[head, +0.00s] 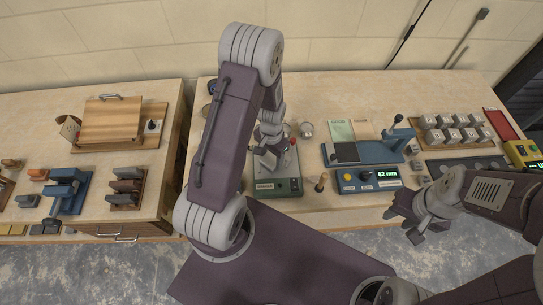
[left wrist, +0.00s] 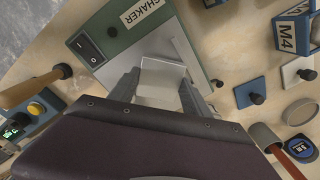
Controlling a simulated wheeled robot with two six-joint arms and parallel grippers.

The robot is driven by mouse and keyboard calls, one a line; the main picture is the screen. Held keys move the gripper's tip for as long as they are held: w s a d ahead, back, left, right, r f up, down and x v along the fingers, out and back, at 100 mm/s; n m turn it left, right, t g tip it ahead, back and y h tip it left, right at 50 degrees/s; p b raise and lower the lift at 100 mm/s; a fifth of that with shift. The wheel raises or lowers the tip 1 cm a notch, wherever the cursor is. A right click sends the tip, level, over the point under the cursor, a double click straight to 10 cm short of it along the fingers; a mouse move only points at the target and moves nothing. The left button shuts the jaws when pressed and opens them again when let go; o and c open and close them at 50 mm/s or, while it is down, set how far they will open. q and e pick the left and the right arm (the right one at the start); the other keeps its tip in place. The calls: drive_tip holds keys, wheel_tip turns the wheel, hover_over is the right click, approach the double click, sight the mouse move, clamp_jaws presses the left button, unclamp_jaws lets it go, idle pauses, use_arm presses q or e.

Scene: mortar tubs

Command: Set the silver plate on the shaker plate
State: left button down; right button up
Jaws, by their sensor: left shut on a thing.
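The green shaker (head: 278,187) stands on the bench in front of me, with its label and black switch in the left wrist view (left wrist: 112,30). Its grey shaker plate (left wrist: 150,46) lies on top. My left gripper (head: 266,158) is over the shaker, and its fingers show in the left wrist view (left wrist: 158,90). It is shut on the pale silver plate (left wrist: 162,72), which is over the shaker plate. I cannot tell whether the two plates touch. My arm hides much of this in the head view. My right gripper (head: 405,222) is open and empty, off the bench's front edge.
A blue device with a readout (head: 368,179) stands right of the shaker, with a wooden-handled tool (head: 321,182) between them. Small lidded blocks (head: 452,134) are at the right.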

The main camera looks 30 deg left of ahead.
sight(271, 159)
use_arm(q)
drive_tip(key=shift+f, duration=0.15)
drive_tip(key=shift+c, duration=2.1)
unclamp_jaws()
drive_tip(key=shift+a, duration=0.1)
wheel_tip(271, 159, up, 9)
drive_tip(key=shift+b, duration=0.35)
